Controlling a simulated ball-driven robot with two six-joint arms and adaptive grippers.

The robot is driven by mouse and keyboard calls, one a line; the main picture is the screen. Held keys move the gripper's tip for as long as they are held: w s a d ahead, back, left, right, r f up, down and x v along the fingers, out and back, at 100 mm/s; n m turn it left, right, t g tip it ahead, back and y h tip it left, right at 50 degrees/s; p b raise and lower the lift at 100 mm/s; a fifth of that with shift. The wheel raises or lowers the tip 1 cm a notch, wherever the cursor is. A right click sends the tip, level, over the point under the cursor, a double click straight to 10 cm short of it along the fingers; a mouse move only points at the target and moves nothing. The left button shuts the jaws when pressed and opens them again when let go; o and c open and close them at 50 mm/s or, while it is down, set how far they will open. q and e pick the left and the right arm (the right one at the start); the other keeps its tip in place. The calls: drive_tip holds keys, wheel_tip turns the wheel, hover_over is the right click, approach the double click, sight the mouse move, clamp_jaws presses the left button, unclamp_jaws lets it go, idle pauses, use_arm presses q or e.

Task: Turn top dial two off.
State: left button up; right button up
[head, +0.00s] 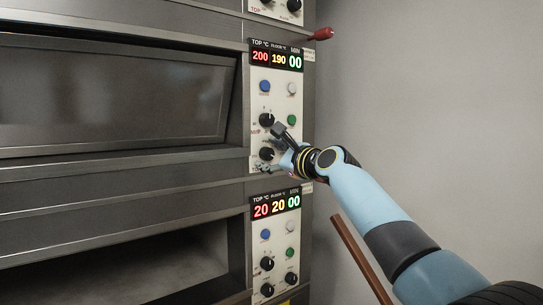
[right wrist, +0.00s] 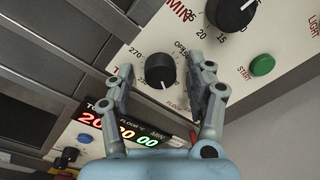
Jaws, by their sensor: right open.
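The oven's upper control panel (head: 278,100) shows 200, 190 and 00. A black dial with a white pointer line (head: 266,154) sits low on this panel; it also shows in the right wrist view (right wrist: 160,70), ringed by a printed scale with 270 readable. My right gripper (head: 273,149) is open at the panel. In the right wrist view its two fingers (right wrist: 163,66) stand on either side of this dial, with gaps visible. I cannot tell whether the fingertips touch the panel. A larger timer dial (head: 266,120) sits above, marked MIN. My left gripper is not in view.
A lower panel (head: 279,228) shows 20, 20 and 00, with its own dials (head: 267,263). A green START button (right wrist: 262,65) is right of the timer dial. A red-knobbed handle (head: 322,34) sticks out at the upper right. A brown bar (head: 360,258) leans below my right arm.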

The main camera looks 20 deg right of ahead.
clamp_jaws()
idle(0.3)
